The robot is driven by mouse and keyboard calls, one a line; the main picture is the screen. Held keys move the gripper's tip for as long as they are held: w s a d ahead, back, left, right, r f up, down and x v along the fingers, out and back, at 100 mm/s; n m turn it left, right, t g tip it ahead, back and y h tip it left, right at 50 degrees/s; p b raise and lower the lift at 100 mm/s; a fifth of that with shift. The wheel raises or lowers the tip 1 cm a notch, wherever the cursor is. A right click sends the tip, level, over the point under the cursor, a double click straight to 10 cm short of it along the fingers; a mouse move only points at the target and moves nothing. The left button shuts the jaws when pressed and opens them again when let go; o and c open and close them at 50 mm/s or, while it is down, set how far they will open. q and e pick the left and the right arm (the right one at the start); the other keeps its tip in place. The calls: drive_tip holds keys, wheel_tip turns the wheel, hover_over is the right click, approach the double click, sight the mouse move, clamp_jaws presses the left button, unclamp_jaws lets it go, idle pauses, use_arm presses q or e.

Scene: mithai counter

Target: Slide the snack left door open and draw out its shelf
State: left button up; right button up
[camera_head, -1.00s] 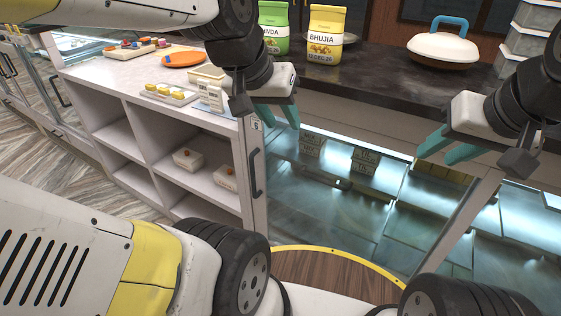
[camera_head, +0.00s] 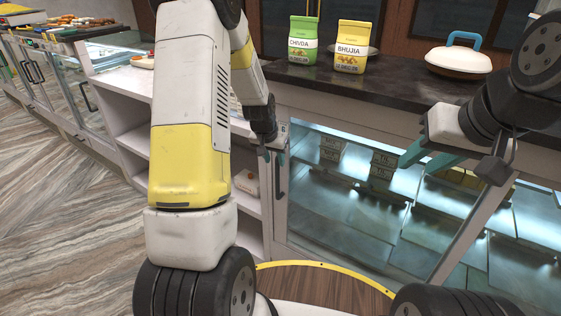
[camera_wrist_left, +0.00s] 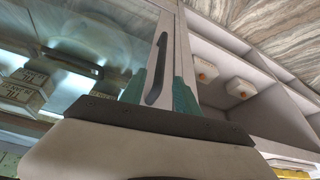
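The glass sliding door (camera_head: 345,207) of the snack case is shut, with a dark vertical handle (camera_head: 280,178) on its left frame. The handle also shows in the left wrist view (camera_wrist_left: 156,70). My left gripper (camera_head: 273,157) is at the handle's upper part. In the left wrist view its teal fingers (camera_wrist_left: 158,95) are apart, one on each side of the handle, with gaps visible. My right gripper (camera_head: 428,157) is open and empty in front of the case's upper edge. A shelf (camera_head: 340,172) with small labelled boxes (camera_head: 383,163) shows behind the glass.
A dark counter top (camera_head: 400,100) above carries a green CHIVDA packet (camera_head: 303,42), a yellow BHUJIA packet (camera_head: 351,48) and a white lidded pot (camera_head: 458,60). White open shelving (camera_head: 128,116) adjoins the door on the left. Wooden floor is free at the left.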

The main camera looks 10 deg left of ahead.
sight(277, 167)
use_arm(q)
drive_tip(key=x, duration=0.8)
drive_tip(key=shift+s, duration=0.1)
drive_tip(key=shift+c, duration=0.2)
clamp_jaws()
idle(1.1)
